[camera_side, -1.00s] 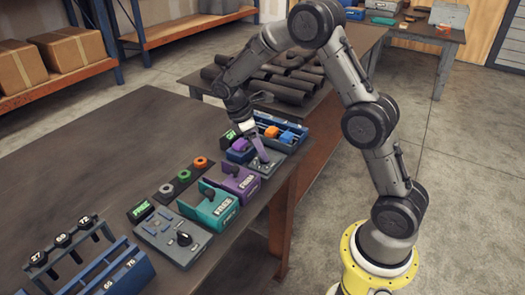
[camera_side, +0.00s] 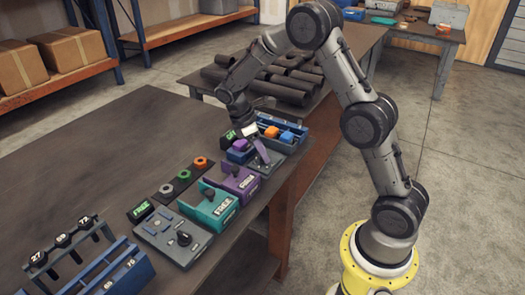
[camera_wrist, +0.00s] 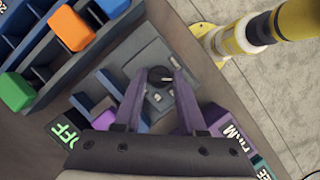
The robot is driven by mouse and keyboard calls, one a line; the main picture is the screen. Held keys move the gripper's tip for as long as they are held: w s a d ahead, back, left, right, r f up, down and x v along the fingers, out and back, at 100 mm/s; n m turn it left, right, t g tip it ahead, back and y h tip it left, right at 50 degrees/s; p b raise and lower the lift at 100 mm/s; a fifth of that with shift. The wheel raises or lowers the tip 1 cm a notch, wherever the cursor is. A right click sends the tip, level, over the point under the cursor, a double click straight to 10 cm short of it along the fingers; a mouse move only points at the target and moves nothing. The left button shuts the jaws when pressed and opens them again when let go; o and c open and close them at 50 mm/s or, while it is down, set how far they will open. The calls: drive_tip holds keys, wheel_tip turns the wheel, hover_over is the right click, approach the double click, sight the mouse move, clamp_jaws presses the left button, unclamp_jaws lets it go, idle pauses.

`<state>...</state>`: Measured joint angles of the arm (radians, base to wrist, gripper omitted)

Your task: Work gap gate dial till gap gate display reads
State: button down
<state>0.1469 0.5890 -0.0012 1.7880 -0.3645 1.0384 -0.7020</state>
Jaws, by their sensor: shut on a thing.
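My gripper (camera_wrist: 161,82) has its two purple fingers shut on a small dark dial (camera_wrist: 160,73), one finger on each side. The dial sits on a grey panel (camera_wrist: 146,55), which also shows in the side view (camera_side: 275,161) at the far end of the row of devices. In the side view my gripper (camera_side: 264,158) reaches down to this panel and hides the dial. A small display with green letters, apparently OFF (camera_wrist: 65,131), stands beside the panel; it also shows in the side view (camera_side: 231,135). No label naming the gap gate is readable.
A purple box (camera_side: 238,184) and a teal box (camera_side: 209,211) stand near the panel. Another grey panel with a knob (camera_side: 160,239) has a FREE display (camera_side: 141,209). A blue tray (camera_wrist: 32,30) with orange and green blocks lies close by.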

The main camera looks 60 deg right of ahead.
drive_tip(key=shift+m, duration=0.4)
drive_tip(key=m+y, duration=0.1)
drive_tip(key=m, duration=0.2)
drive_tip(key=shift+w+d+m+g, duration=0.1)
drive_tip(key=shift+m+g, duration=0.2)
drive_tip(key=shift+g, duration=0.1)
drive_tip(key=shift+d+r+m+y, duration=0.1)
drive_tip(key=shift+m+y, duration=1)
drive_tip(key=shift+m, duration=1.1)
drive_tip(key=shift+c, duration=2.4)
unclamp_jaws()
drive_tip(key=v, duration=1.3)
drive_tip(key=shift+w+r, duration=0.25)
drive_tip(key=shift+w, duration=0.2)
